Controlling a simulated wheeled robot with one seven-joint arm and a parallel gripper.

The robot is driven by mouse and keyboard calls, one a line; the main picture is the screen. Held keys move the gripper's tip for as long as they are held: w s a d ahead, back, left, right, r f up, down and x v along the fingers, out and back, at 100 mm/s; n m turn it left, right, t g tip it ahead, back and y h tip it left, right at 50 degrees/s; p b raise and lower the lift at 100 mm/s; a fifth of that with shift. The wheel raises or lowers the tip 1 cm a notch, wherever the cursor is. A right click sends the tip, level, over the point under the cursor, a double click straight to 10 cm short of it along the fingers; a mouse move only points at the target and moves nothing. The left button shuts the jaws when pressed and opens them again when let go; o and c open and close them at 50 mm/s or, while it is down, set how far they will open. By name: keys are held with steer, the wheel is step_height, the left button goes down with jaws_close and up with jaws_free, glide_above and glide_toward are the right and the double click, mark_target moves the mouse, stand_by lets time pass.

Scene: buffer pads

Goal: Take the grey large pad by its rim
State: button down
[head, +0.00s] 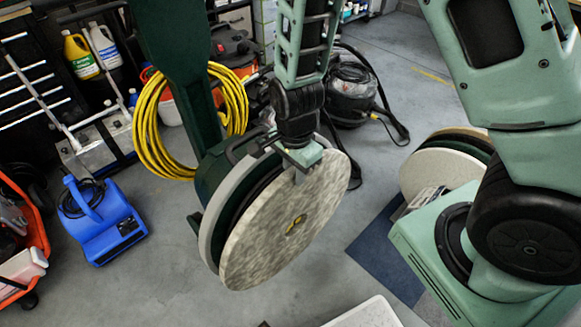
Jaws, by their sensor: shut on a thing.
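The grey large pad (285,230) is a big round disc with a mottled grey-beige face and a small yellowish mark at its centre. It stands on edge, slightly tilted, at the front of a stack of discs in the middle of the head view. My gripper (299,172) comes down from above and is shut on its upper rim, with one finger showing against the front face. The other finger is hidden behind the pad. A dark disc and a plain light grey disc (212,232) stand close behind it.
A dark green post (175,70) rises behind the stack, with a yellow hose coil (150,125) beside it. Another stack of round pads (440,170) is at the right. A blue blower (103,222) stands at the left. A pale tray edge (365,315) shows at the bottom. Floor between is clear.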

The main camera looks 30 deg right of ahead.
steer(key=shift+s+d+r, duration=0.1)
steer(key=shift+s+d, duration=0.1)
steer(key=shift+s, duration=0.4)
steer(key=shift+s+d+r, duration=0.1)
steer(key=shift+s+d, duration=0.15)
steer(key=shift+s, duration=0.4)
steer(key=shift+s+d+r, duration=0.1)
steer(key=shift+s+d, duration=0.1)
steer(key=shift+s, duration=0.4)
steer(key=shift+f, duration=0.1)
